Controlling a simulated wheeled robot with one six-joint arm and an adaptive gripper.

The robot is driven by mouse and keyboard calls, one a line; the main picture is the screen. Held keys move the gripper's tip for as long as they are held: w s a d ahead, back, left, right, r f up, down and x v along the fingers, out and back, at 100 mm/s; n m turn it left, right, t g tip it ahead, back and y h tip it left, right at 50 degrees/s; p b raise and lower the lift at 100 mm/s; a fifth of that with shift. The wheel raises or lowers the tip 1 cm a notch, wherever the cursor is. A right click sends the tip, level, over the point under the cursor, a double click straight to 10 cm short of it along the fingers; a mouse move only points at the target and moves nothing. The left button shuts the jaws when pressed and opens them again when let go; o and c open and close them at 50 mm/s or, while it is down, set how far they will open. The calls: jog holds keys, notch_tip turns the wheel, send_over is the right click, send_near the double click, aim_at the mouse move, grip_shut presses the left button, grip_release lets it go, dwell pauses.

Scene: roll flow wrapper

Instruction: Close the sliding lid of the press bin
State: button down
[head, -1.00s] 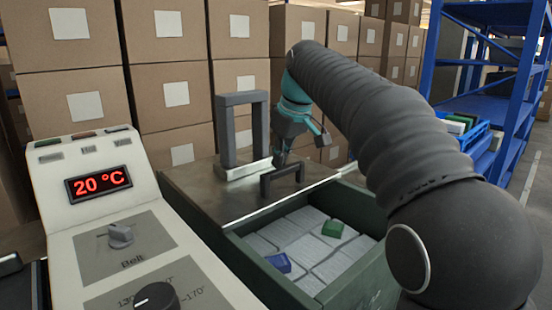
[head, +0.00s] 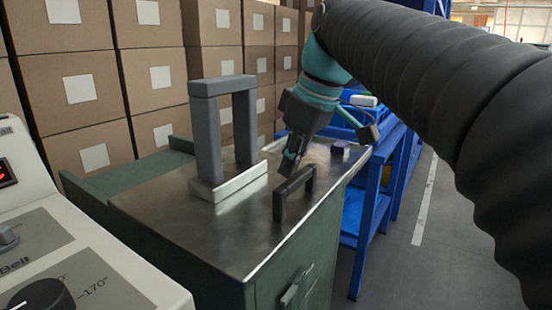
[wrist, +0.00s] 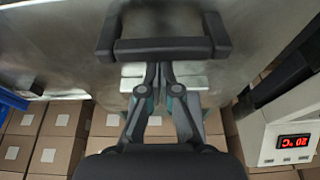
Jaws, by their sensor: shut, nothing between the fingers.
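The press bin (head: 290,262) is a green box whose sliding lid (head: 205,240) is a flat metal plate. The lid reaches the bin's near edge and no open gap or contents show. A black bar handle (head: 293,192) stands on the lid near that edge; it also crosses the top of the wrist view (wrist: 160,46). My gripper (head: 287,170) is shut and empty, low over the lid just behind the handle. In the wrist view my fingertips (wrist: 159,68) lie right by the handle bar; I cannot tell whether they touch.
A grey arch (head: 246,125) on a pale base stands on the lid left of my gripper. A control panel (head: 60,260) is at the left. Stacked cartons (head: 75,90) stand behind. A blue rack (head: 370,205) is at the right, with bare floor (head: 440,240) beyond.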

jog(key=shift+s+d+f, duration=0.1)
jog(key=shift+s+d, duration=0.1)
jog(key=shift+d, duration=0.05)
dwell(0.3)
